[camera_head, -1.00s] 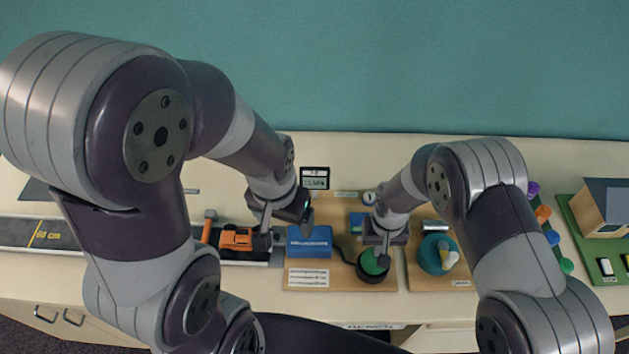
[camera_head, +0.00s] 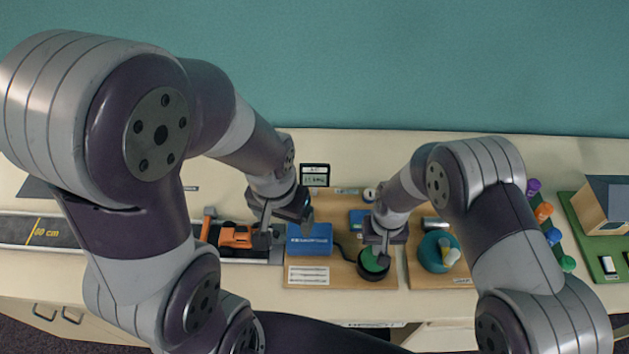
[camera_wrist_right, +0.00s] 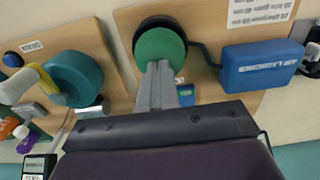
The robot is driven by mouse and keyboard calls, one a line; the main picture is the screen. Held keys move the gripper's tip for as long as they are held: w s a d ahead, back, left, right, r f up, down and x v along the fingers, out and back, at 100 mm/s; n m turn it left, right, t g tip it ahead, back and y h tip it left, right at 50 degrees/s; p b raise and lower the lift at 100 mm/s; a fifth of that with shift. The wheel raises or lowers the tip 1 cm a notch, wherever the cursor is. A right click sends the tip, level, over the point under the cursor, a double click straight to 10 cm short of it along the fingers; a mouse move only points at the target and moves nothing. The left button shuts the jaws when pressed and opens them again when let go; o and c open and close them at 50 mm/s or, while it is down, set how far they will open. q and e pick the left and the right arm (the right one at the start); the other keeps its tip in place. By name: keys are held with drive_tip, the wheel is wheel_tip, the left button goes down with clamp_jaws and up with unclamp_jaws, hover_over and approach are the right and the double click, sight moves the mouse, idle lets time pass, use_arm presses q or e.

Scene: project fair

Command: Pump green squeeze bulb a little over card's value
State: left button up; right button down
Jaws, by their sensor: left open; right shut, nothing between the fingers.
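The green squeeze bulb (camera_head: 373,264) is a green dome in a black round base on a wooden board, front centre in the head view. It also shows in the right wrist view (camera_wrist_right: 160,46). My right gripper (camera_head: 384,258) is shut and empty, its fingertips over the bulb and seemingly touching its top. My left gripper (camera_head: 285,236) is open beside the blue box (camera_head: 309,241), between it and the orange toy vehicle. A black-framed card or display (camera_head: 315,175) stands behind the blue box. Its characters are too small to read surely.
A teal round container (camera_head: 436,254) stands right of the bulb. An orange toy vehicle (camera_head: 236,238) sits on a dark track at left. A model house (camera_head: 606,207) on a green base is far right. A black cable joins bulb and blue box.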

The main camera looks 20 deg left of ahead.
drive_tip(key=shift+f+b, duration=0.75)
drive_tip(key=shift+f, duration=0.4)
drive_tip(key=shift+r+p, duration=1.35)
drive_tip(key=shift+r, duration=0.4)
drive_tip(key=shift+f, duration=0.15)
drive_tip(key=shift+f+b, duration=1.2)
drive_tip(key=shift+f, duration=0.3)
drive_tip(key=shift+r, duration=0.1)
drive_tip(key=shift+r+p, duration=1.2)
drive_tip(key=shift+r, duration=0.3)
wheel_tip(320, 180, up, 6)
drive_tip(key=p, duration=0.4)
drive_tip(key=shift+p, duration=0.3)
